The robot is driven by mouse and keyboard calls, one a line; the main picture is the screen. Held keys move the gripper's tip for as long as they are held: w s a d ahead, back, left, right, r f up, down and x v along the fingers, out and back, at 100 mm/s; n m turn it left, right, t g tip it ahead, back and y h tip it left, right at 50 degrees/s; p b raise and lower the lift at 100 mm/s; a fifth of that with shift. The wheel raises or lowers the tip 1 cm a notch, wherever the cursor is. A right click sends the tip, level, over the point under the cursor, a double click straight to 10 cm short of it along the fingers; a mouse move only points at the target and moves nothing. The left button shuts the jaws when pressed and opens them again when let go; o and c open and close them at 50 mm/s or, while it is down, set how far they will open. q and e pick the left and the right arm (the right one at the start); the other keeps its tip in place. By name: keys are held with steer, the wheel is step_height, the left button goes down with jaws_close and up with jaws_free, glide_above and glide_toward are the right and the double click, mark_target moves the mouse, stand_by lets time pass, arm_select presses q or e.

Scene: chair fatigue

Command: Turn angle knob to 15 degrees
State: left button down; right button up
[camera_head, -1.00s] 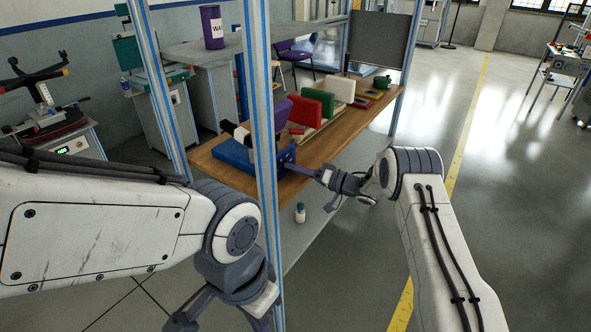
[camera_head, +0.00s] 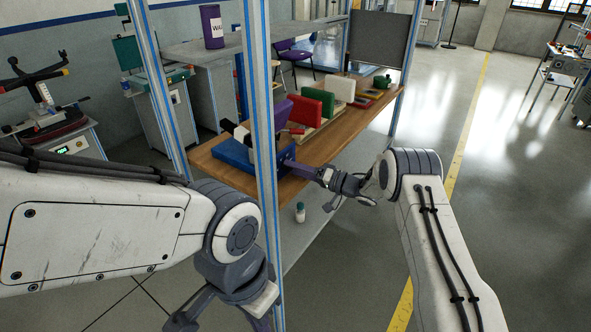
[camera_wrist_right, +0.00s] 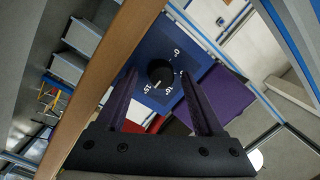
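The black round angle knob (camera_wrist_right: 160,73) sits on the blue panel (camera_wrist_right: 150,47) in the right wrist view. White scale numbers lie around it, with 15 at its lower left. A small pale mark shows at the knob's lower edge, near the 15 side; its exact angle cannot be read. My right gripper (camera_wrist_right: 159,78) is open, its purple fingers on either side of the knob; contact cannot be told. In the head view my right gripper (camera_head: 300,167) is at the near end of the blue box (camera_head: 238,154). My left gripper (camera_head: 222,320) hangs low with fingers spread, apart from the box.
The blue box stands on a wooden bench (camera_head: 328,149) with red (camera_head: 318,99), white and purple blocks behind it. A blue-edged upright post (camera_head: 262,120) stands between my arms. A small white bottle (camera_head: 300,212) is below the bench.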

steer(key=shift+s+d, duration=0.1)
steer(key=b+v, duration=0.1)
steer(key=v, duration=0.9)
steer(key=shift+b, duration=0.4)
steer(key=shift+d, duration=0.15)
